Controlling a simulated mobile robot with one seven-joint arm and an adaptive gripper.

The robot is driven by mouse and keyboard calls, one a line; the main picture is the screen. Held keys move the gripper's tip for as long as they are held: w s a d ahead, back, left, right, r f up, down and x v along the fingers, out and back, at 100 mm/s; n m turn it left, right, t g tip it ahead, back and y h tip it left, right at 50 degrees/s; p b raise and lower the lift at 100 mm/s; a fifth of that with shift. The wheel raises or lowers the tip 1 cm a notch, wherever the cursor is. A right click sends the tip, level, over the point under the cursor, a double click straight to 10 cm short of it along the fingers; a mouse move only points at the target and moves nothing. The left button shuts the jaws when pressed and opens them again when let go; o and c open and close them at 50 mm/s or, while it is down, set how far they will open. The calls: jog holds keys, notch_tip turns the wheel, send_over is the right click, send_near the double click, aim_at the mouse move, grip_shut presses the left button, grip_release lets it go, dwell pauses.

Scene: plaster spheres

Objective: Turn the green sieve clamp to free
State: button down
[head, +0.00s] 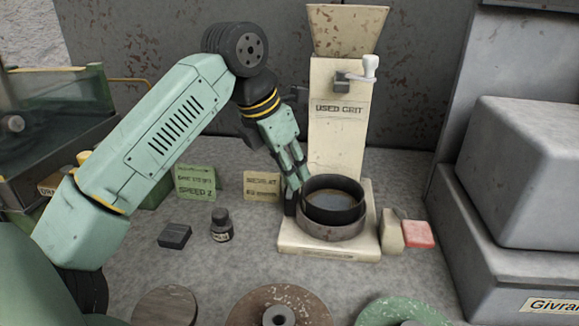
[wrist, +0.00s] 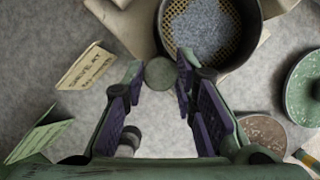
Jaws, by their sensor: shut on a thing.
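The green sieve clamp shows in the wrist view as a small round green knob (wrist: 159,73) at the left edge of the black-rimmed sieve (wrist: 212,60). My gripper (wrist: 160,68) is shut on this knob, with a purple-padded finger on each side. In the head view my gripper (head: 294,187) reaches down at the left of the sieve (head: 333,199), and its fingers hide the clamp. The sieve sits in a grey ring on the cream base (head: 330,250) of the "USED GRIT" hopper (head: 336,115). Grit lies on its mesh.
A small dark bottle (head: 221,226), a black block (head: 174,236) and green and cream cards (head: 262,185) stand at left. Round discs (head: 278,305) line the front. A grey cabinet (head: 520,250) blocks the right.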

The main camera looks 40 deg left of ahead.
dwell(0.3)
jog(key=c, duration=1.3)
grip_release()
jog(key=v, duration=1.2)
